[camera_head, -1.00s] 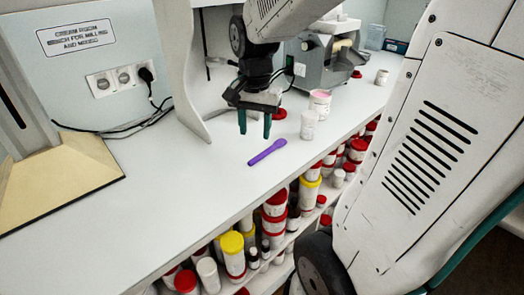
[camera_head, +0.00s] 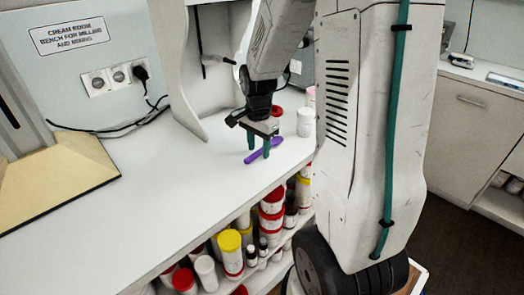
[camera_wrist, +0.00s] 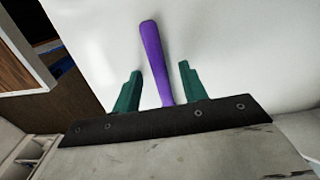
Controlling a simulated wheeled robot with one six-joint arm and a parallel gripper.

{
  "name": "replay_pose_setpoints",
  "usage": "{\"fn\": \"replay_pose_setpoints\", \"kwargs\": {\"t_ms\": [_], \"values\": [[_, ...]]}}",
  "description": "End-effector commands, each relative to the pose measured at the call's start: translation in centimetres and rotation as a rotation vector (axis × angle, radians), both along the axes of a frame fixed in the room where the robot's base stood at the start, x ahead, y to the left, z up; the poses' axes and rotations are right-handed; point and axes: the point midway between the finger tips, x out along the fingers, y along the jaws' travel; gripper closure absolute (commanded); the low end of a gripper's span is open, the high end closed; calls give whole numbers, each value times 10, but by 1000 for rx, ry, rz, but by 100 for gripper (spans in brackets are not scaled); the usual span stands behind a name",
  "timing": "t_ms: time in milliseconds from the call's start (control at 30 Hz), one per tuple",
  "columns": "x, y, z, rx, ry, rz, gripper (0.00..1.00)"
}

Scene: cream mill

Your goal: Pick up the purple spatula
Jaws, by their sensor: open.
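The purple spatula (camera_head: 262,153) lies flat on the white bench top, partly hidden behind my gripper's fingers in the head view. My gripper (camera_head: 258,156) is open, its two green fingers pointing down over the spatula. In the wrist view the spatula (camera_wrist: 153,60) runs lengthwise between the two open fingers (camera_wrist: 159,90), apart from both. Its near end is hidden behind the dark gripper plate. I cannot tell the exact height of the fingertips above the bench.
A white jar (camera_head: 306,122) and a red-lidded container (camera_head: 275,110) stand behind the gripper. A shelf below the bench edge holds several red- and yellow-lidded jars (camera_head: 230,252). The bench top (camera_head: 170,190) left of the spatula is clear.

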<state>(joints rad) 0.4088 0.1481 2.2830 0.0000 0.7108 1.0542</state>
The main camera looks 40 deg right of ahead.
Motion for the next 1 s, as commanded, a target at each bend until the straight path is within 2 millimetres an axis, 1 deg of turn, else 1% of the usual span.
{"fn": "replay_pose_setpoints", "kwargs": {"t_ms": [67,233,267,300,400,767,867,1000], "values": [[0,0,-3,1,1,0,57],[0,0,-3,0,0,0,57],[0,0,-3,0,0,0,63],[0,0,-3,0,0,0,74],[0,0,-2,0,0,0,100],[0,0,-1,-1,-1,0,100],[0,-1,4,-2,-3,0,100],[1,-1,18,-2,-4,0,100]]}}
